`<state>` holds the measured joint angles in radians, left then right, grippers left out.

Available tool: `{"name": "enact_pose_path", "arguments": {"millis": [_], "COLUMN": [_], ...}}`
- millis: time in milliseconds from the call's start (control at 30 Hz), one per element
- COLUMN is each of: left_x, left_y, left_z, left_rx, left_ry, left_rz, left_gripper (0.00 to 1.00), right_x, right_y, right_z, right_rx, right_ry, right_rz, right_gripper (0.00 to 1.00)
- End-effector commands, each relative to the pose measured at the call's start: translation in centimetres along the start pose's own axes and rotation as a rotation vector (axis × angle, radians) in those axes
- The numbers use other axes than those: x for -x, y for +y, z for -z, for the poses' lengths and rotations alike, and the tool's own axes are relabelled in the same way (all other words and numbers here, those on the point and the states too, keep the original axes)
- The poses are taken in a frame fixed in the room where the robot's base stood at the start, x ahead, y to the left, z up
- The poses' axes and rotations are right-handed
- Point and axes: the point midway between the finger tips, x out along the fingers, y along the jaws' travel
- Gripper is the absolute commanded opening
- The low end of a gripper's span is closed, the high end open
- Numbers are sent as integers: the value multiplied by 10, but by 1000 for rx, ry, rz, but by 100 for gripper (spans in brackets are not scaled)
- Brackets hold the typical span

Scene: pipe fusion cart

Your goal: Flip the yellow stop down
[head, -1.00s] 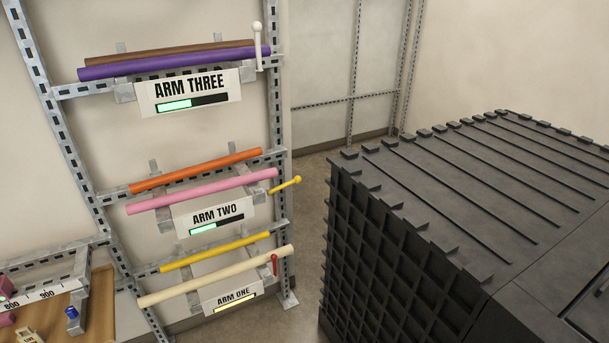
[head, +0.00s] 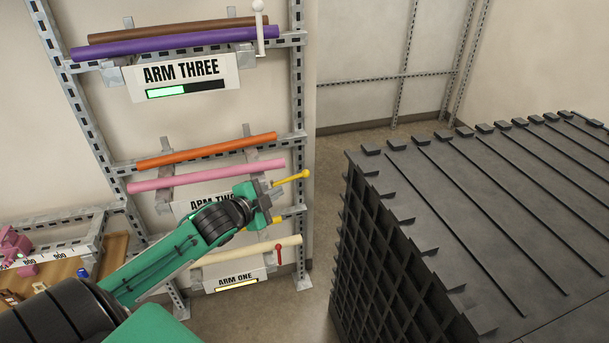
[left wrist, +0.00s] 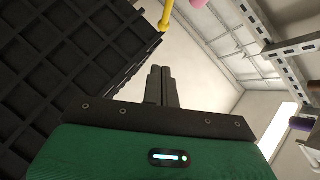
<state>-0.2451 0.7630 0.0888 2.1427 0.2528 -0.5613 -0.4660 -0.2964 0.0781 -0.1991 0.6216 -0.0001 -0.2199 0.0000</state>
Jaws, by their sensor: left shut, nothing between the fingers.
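The yellow stop (head: 292,178) is a short rod with a ball end at the right of the ARM TWO rack. It sticks out to the right and tilts slightly up. In the left wrist view the yellow stop (left wrist: 166,17) shows at the top, beyond my fingertips. My left gripper (head: 272,195) is shut and empty, just below and left of the stop's ball end in the head view. Whether it touches the stop cannot be told there; in the wrist view the fingers (left wrist: 160,80) look apart from it. My right gripper is not in view.
A pink pipe (head: 205,177) and an orange pipe (head: 205,150) lie on ARM TWO. A red stop (head: 279,254) stands below. A big dark cart (head: 480,210) is on the right, with floor between.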

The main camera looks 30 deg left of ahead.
Motion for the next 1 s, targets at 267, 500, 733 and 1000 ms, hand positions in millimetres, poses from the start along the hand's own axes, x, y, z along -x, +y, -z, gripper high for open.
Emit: {"name": "enact_pose_path", "arguments": {"millis": [267, 500, 733, 1000], "left_x": [-20, -56, -93, -118], "left_y": [-4, -5, -5, -3], "left_z": [4, 4, 4, -15], "left_rx": [0, 0, 2, -3], "left_ry": [4, 3, 3, 3], "left_rz": [2, 3, 2, 0], "left_gripper": [0, 0, 0, 0], "right_x": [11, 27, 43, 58], "right_y": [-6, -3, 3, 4], "right_z": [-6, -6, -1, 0], "right_rx": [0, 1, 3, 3], "right_ry": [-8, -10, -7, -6], "right_rz": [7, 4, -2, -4], "right_gripper": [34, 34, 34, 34]}}
